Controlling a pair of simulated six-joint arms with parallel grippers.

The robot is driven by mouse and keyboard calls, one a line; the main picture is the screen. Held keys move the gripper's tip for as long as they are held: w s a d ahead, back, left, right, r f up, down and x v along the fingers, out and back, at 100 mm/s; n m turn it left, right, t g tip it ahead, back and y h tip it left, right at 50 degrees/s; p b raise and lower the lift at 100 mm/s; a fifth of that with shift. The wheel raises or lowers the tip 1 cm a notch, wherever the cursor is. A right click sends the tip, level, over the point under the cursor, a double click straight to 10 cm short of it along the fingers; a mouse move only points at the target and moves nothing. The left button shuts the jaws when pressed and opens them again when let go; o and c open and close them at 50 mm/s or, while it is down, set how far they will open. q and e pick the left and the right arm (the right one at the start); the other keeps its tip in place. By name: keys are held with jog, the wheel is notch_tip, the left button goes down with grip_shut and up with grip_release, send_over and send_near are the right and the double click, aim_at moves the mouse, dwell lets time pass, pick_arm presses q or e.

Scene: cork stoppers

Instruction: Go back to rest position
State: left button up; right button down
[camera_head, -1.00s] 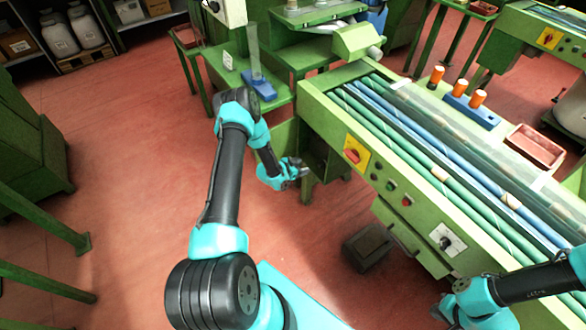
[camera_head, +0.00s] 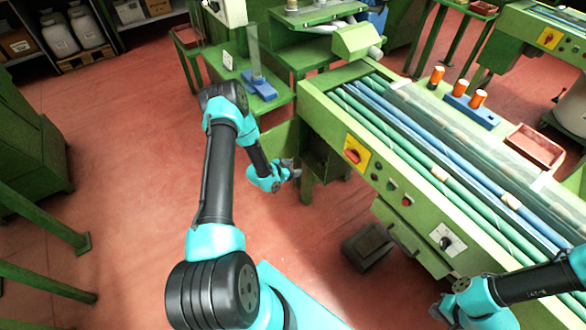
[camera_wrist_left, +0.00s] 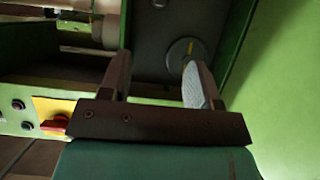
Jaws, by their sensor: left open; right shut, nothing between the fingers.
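My left gripper (camera_head: 288,170) is in the middle of the head view, just left of the green machine's end. In the left wrist view its two fingers (camera_wrist_left: 157,82) stand apart with nothing between them. A dark panel with a round grey disc (camera_wrist_left: 183,56) lies beyond the fingers. My right arm comes in at the lower right of the head view, and its gripper (camera_head: 446,308) is low at the machine's front side. Its fingertips are small and partly hidden there.
The green conveyor machine (camera_head: 330,112) with rollers and several corks fills the right. A red knob on a yellow plate (camera_head: 355,150) faces my left arm. A dark bin (camera_head: 368,246) stands on the floor below. Red floor (camera_head: 120,190) is open at the left.

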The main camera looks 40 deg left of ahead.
pick_arm(q)
jog(key=s+d+r+n+g, duration=0.2)
jog(key=s+d+r+g, duration=0.3)
jog(key=s+d, duration=0.5)
jog(key=s+d+r+n+g, duration=0.3)
jog(key=s+d+r+g, duration=0.2)
jog(key=s+d, duration=0.6)
jog(key=d+g, duration=0.1)
jog(key=d, duration=0.1)
jog(key=shift+s+d, duration=0.3)
jog(key=shift+r, duration=0.1)
